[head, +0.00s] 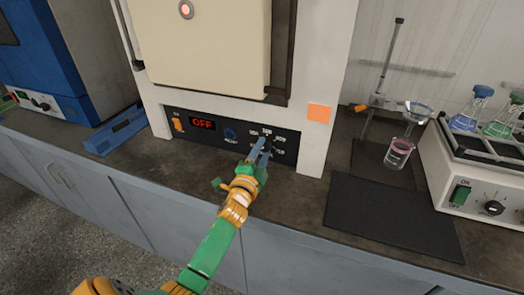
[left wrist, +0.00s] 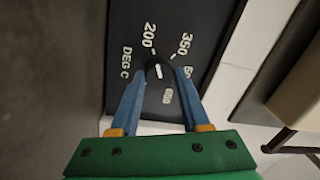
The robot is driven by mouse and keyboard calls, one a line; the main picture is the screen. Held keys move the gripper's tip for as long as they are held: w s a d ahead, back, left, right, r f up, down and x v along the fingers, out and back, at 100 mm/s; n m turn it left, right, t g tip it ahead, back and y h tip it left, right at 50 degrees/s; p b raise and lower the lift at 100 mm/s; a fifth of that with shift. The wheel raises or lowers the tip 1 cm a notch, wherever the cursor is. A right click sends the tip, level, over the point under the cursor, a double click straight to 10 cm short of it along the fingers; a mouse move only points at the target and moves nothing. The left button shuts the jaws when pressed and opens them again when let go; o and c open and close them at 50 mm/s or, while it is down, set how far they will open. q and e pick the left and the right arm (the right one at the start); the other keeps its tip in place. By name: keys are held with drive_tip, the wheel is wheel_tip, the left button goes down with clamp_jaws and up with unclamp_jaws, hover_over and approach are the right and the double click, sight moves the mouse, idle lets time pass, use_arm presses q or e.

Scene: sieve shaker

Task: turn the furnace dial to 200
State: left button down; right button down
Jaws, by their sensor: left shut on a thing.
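The furnace dial (left wrist: 157,70) is a small dark knob with a white pointer line on the black control panel (left wrist: 195,25). In the left wrist view, the labels 200, 350 and 650 stand around it, with one more partly hidden by a finger. The pointer line lies nearly along the direction of the 200 mark, slightly tilted; I cannot tell its exact setting. My left gripper (left wrist: 162,82) has its blue fingers on both sides of the dial, shut on it. In the head view the left gripper (head: 261,148) hides most of the dial. My right gripper is not in view.
The furnace display (head: 202,124) reads OFF, with an orange switch (head: 178,125) and a blue knob (head: 230,134) nearby. A dark mat (head: 390,215), a stand with glassware (head: 385,95) and a white shaker (head: 470,190) are to the right. A blue tray (head: 118,132) lies left.

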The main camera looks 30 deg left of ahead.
use_arm(q)
drive_tip(key=shift+r+n, duration=0.15)
drive_tip(key=shift+n, duration=0.15)
idle(0.4)
drive_tip(key=shift+c, duration=1.9)
unclamp_jaws()
drive_tip(key=shift+w, duration=0.1)
drive_tip(key=v, duration=0.7)
drive_tip(key=shift+d, duration=0.1)
